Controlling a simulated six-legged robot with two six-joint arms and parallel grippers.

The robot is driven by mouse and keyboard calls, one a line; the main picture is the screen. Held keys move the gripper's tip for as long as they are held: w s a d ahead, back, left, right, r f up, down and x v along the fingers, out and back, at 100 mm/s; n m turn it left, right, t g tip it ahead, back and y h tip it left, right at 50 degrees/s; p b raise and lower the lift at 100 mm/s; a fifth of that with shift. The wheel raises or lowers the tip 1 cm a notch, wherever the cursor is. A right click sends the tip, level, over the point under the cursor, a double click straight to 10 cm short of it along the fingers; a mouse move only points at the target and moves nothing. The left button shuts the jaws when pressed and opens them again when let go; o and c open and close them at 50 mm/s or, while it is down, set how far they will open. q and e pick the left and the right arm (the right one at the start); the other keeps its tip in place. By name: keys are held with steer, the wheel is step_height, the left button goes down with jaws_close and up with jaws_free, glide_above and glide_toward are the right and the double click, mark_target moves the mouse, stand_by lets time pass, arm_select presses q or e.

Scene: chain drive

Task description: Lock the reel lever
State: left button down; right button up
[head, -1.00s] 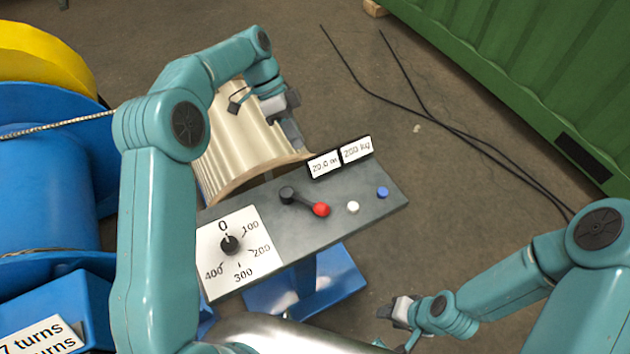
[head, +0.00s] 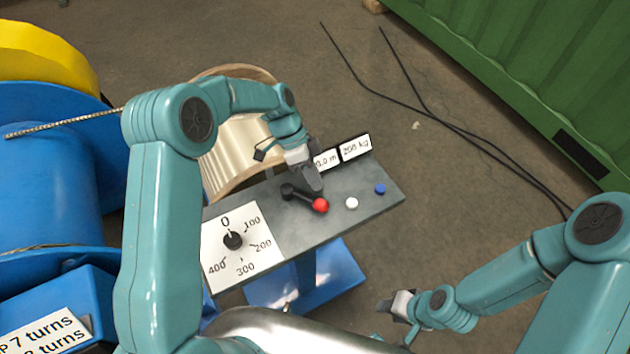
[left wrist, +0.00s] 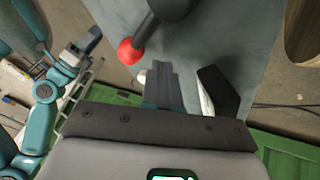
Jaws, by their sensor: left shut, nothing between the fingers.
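The reel lever is a dark arm (head: 302,196) with a red knob (head: 320,205) on the grey control panel (head: 375,207). The arm runs from a dark pivot at its left to the knob at lower right. My left gripper (head: 314,185) is shut and empty just behind the knob, over the panel.
A dial (head: 232,240) is on the panel's left. White (head: 351,203) and blue (head: 380,188) buttons lie right of the knob. Display signs (head: 355,147) stand at the back edge. A cream reel (head: 225,165) is behind, a blue drum (head: 45,190) left, a green container (head: 540,80) right.

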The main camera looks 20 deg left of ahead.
arm_select(q)
steer(key=shift+s+d, duration=0.3)
steer(key=shift+s, duration=0.45)
steer(key=shift+f, duration=0.25)
arm_select(e)
steer(key=shift+r, duration=0.25)
arm_select(q)
steer(key=shift+s+r, duration=0.1)
arm_select(e)
steer(key=shift+f, duration=0.1)
